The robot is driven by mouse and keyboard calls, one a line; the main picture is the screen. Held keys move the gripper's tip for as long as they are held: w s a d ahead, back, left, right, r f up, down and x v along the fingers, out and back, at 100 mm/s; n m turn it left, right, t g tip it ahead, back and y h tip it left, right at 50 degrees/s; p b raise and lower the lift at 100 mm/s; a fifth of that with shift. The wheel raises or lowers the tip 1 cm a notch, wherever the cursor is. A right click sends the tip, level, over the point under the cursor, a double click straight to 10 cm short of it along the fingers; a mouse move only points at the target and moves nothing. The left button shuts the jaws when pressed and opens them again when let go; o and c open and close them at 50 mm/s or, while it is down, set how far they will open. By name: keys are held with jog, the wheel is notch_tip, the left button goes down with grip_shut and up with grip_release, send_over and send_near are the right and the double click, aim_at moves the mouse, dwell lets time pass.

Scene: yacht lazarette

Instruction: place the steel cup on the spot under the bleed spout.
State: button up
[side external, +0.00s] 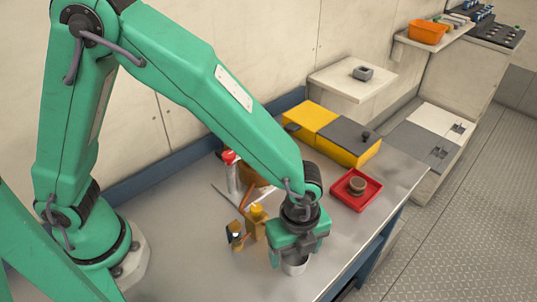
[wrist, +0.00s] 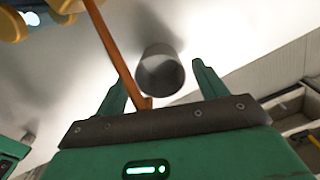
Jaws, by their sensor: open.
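The steel cup (side external: 294,267) stands on the metal bench top near its front edge, directly below my gripper (side external: 297,256). In the wrist view the grey cup (wrist: 161,72) shows its open mouth between my two fingers (wrist: 160,76), with a gap on each side. My gripper is open and pointing down, and its fingers partly hide the cup in the side view. A brass fitting with a yellow top (side external: 257,218) stands left of the cup; I cannot clearly tell whether it carries the bleed spout. The spot under the spout cannot be made out.
A smaller brass fitting (side external: 236,236) stands further left. A thin orange rod (wrist: 117,52) shows close to the cup in the wrist view. A red-capped bottle (side external: 232,172), a red tray (side external: 356,197) with a round brown item, and a yellow-and-grey case (side external: 335,135) stand further back.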

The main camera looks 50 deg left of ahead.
aim_at(293, 263)
jog(key=shift+r, duration=0.1)
notch_tip(293, 263, up, 12)
dwell(0.7)
jog(key=shift+a+r, duration=0.1)
jog(key=shift+r, duration=0.05)
dwell(0.4)
jog(key=s+a+r+n+t, duration=0.2)
jog(key=a+r+n, duration=0.1)
jog(key=a+n, duration=0.4)
jog(key=s+a+r+n+t, duration=0.1)
jog(key=s+a+r+n, duration=0.1)
jog(key=a+n, duration=0.6)
jog(key=s+a+r+n+t, duration=0.2)
jog(key=a+r+n, duration=0.2)
jog(key=a+n, duration=0.3)
jog(key=a, duration=0.5)
jog(key=shift+s+a+r+t, duration=0.15)
jog(key=shift+s+t, duration=0.15)
